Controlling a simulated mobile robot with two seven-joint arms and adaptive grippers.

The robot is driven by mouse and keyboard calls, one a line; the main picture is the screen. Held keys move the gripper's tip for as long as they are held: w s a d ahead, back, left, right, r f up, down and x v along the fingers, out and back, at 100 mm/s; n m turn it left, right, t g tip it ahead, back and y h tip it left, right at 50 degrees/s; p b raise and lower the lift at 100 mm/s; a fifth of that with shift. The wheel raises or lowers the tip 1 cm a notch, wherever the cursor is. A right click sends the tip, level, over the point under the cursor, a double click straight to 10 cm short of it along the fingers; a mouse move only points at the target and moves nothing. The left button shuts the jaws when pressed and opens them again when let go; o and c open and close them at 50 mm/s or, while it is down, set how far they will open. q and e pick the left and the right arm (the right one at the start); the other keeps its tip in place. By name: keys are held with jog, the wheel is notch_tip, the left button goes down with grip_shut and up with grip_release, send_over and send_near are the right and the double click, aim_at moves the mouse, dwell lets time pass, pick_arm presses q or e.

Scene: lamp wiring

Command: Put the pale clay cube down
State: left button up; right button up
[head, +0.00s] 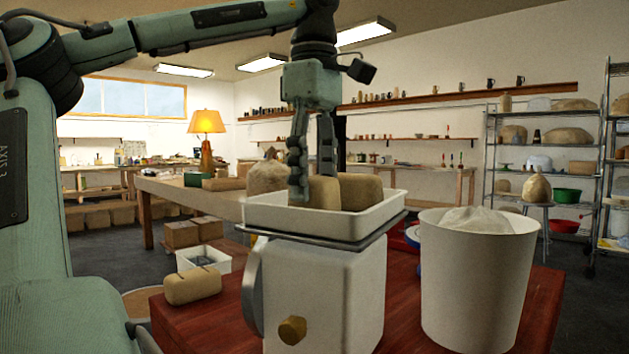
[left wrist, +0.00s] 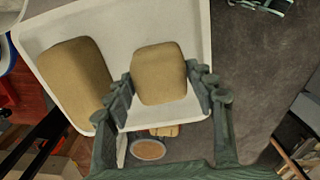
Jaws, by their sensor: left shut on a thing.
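My left gripper (head: 311,190) reaches down from above into a white tray (head: 366,223). It is shut on the pale tan clay cube (head: 323,193), which is partly behind a finger. In the left wrist view the cube (left wrist: 160,73) sits between the two fingers, over the tray near its edge. The tray's front wall hides the cube's underside in the head view, so I cannot tell whether it touches the tray floor. A second, longer clay block (left wrist: 67,80) lies in the tray beside it, apart from the cube. My right gripper is not in view.
The tray rests on a white machine with a tan knob (head: 292,330) on a red table (head: 220,317). A white bucket (head: 478,285) stands at the right. A grooved clay block (head: 192,286) lies at the table's left. Wire shelves (head: 489,165) stand behind.

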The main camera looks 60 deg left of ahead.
aim_at(314, 176)
pick_arm(q)
jog(key=o, duration=1.6)
jog(key=shift+f, duration=0.15)
notch_tip(314, 176, up, 8)
jog(key=shift+r+p, duration=0.2)
jog(key=shift+p, duration=0.95)
jog(key=shift+r+p, duration=0.85)
jog(key=shift+r, duration=1.15)
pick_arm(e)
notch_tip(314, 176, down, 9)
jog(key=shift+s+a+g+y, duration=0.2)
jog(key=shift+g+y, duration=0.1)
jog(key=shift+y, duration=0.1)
